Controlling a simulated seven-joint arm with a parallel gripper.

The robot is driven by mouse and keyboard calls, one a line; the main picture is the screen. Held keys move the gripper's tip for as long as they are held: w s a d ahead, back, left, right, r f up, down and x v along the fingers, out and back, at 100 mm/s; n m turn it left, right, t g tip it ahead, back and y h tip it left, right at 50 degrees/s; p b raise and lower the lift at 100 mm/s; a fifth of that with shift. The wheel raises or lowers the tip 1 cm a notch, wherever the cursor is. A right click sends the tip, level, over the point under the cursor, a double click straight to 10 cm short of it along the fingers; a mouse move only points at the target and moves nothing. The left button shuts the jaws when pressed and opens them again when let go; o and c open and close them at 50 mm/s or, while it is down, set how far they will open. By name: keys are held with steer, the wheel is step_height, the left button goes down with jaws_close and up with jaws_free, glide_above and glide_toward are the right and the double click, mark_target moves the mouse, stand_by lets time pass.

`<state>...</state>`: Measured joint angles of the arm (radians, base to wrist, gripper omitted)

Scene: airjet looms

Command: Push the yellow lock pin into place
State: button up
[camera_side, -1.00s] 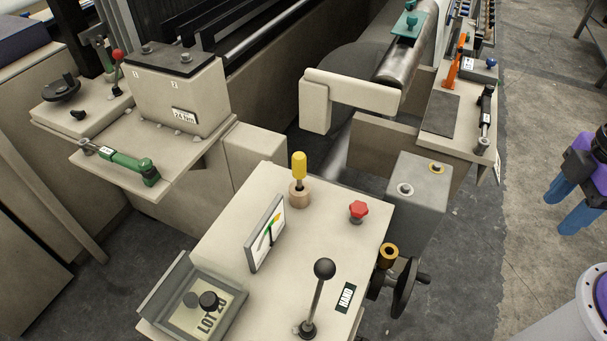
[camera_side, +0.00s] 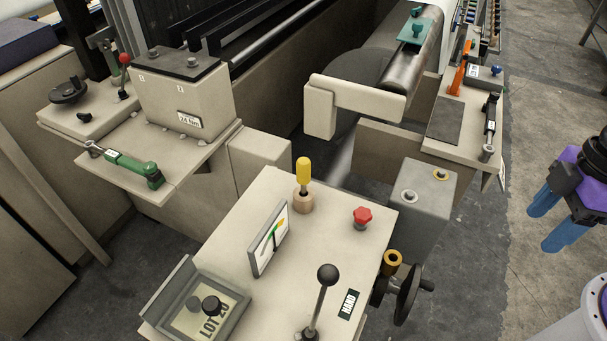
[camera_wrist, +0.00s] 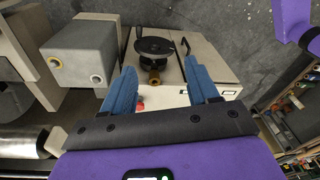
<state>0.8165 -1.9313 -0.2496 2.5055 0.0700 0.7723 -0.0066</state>
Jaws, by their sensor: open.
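A yellow pin (camera_side: 303,172) stands upright in a tan round collar (camera_side: 303,202) on top of the beige control box (camera_side: 230,235). The shank between its yellow head and the collar shows. I cannot make this pin out in the wrist view. My gripper (camera_side: 543,229) is at the right edge of the side view, well to the right of the box and apart from everything. Its two blue fingers are spread and empty. In the wrist view my gripper (camera_wrist: 160,68) is open, with the black handwheel (camera_wrist: 155,45) and a brass collar (camera_wrist: 153,78) seen between and beyond the fingers.
A red knob (camera_side: 362,216), a dial plate (camera_side: 270,240) and a black-balled lever (camera_side: 326,275) stand around the pin. A grey box (camera_side: 418,205) with a yellow-ringed fitting (camera_side: 440,174) is to its right. Open floor (camera_side: 535,150) lies around my gripper.

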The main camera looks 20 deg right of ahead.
steer(key=w+a+f+m+y, duration=0.2)
steer(key=w+a+y, duration=0.1)
steer(key=a, duration=0.7)
steer(key=m+t, duration=0.6)
steer(key=t, duration=0.7)
glide_toward(307, 170)
steer(key=shift+y, duration=0.3)
steer(key=x, duration=0.8)
steer(key=shift+w+d+f, duration=0.1)
steer(key=shift+d, duration=0.05)
steer(key=shift+x, duration=2.6)
steer(key=shift+d, duration=0.2)
steer(key=c, duration=1.1)
